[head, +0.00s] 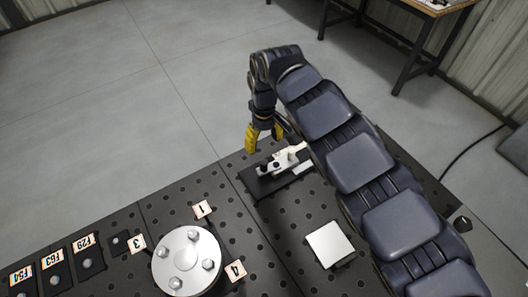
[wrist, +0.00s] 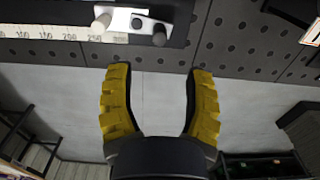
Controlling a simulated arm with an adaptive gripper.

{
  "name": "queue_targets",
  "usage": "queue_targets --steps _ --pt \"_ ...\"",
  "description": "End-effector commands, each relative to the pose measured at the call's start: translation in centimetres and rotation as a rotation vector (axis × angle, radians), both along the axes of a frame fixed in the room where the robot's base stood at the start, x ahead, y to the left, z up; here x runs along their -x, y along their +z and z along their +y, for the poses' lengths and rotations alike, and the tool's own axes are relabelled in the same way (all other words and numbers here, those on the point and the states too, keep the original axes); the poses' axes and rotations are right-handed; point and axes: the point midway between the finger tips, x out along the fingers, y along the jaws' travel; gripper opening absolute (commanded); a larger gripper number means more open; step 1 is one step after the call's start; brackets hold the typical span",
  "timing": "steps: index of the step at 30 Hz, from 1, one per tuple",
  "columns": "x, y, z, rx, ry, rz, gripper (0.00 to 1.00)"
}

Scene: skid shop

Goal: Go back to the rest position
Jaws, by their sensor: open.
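My gripper (head: 264,137) has two yellow fingers and hangs near the far edge of the dark perforated table (head: 290,222). In the wrist view my gripper (wrist: 160,75) shows its fingers spread apart with only grey floor and table edge between them. It is open and empty. A white device on a black base (head: 277,172) lies on the table just in front of the fingers. In the wrist view, the device (wrist: 130,20) shows a ruler-like scale to its left; it is apart from the fingertips.
A round metal plate with several bolts (head: 187,262) sits at front left, ringed by numbered tags. Labelled black blocks (head: 55,277) stand at the far left. A white square pad (head: 330,244) lies right of the plate. Another table (head: 420,45) stands behind. Open floor lies beyond the edge.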

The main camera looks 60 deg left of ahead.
Motion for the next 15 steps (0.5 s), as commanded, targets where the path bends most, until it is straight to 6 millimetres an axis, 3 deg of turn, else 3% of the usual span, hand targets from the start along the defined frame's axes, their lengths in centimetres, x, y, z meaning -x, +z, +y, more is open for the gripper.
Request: queue_targets --steps 6,15 --pt "0.0 2.1 0.0 -0.001 -0.002 0.000 0.52" --pt "0.0 2.3 0.0 0.001 -0.001 0.001 0.52"
